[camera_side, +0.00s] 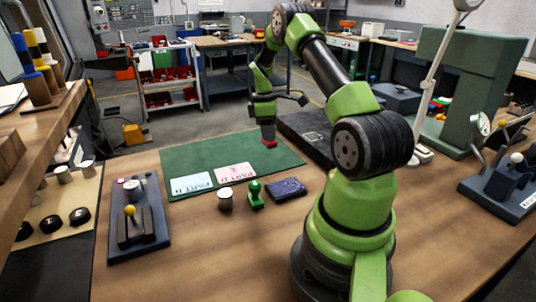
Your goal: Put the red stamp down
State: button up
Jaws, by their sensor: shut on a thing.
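My gripper (265,124) points down over the right part of the green mat (222,150). It is shut on the red stamp (269,143), of which only the red lower end shows beneath the fingers. The stamp looks upright and low over the mat; I cannot tell whether it touches the mat. The rest of the stamp is hidden by the gripper.
Two printed cards, a pale blue one (191,184) and a pink one (235,172), lie on the mat's front. A dark plate (308,136) lies right of the mat.

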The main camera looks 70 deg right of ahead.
jog(key=shift+f, duration=3.05)
jog(key=shift+f, duration=0.15)
jog(key=o, duration=0.8)
